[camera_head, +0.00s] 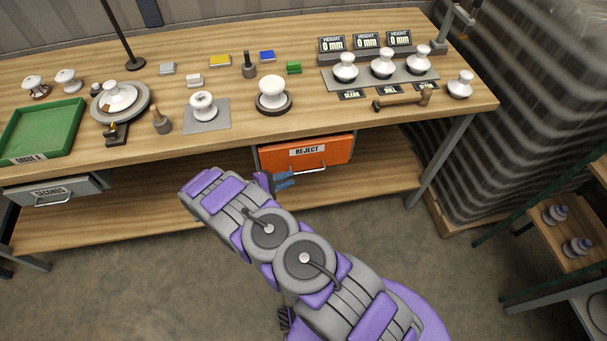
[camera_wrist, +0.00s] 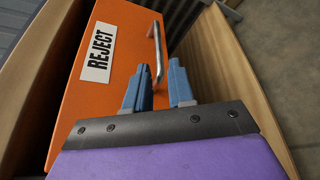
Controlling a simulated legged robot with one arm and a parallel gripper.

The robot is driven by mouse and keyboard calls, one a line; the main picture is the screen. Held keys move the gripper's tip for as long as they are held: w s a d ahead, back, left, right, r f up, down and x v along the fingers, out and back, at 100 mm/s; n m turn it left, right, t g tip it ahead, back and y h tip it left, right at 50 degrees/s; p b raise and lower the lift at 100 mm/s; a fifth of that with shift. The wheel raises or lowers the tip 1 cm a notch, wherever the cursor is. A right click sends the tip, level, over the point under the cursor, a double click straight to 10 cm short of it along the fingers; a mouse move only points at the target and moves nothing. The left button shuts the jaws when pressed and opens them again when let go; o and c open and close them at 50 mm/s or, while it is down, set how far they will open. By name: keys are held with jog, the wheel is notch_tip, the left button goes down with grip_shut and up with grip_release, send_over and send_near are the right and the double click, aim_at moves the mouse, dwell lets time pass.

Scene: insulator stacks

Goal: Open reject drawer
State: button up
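The orange reject drawer (camera_head: 305,153) hangs under the workbench, with a white REJECT label (camera_head: 307,150) on its front. It also fills the middle of the wrist view (camera_wrist: 105,70). Its metal bar handle (camera_wrist: 156,50) runs along the front, and in the head view the handle (camera_head: 310,170) shows low on the drawer. My gripper (camera_wrist: 158,85) has blue fingers, spread apart with a gap between them. The near end of the handle lies at this gap, close to the fingertips. I cannot tell whether the fingers touch it. In the head view my gripper (camera_head: 285,180) is partly hidden by my wrist.
A grey SECONDS drawer (camera_head: 55,190) is under the bench at left. The bench top (camera_head: 320,120) holds insulators, a green tray (camera_head: 42,130) and a wooden-handled tool (camera_head: 402,101). A lower shelf (camera_head: 375,190) runs beneath. A wrapped stack (camera_head: 500,110) stands at right.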

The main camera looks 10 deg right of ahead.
aim_at(304, 172)
jog(key=b+x, duration=0.1)
jog(key=x, duration=0.6)
jog(key=shift+w+d, duration=0.1)
jog(key=shift+d, duration=0.1)
grip_shut()
jog(key=shift+f, duration=0.1)
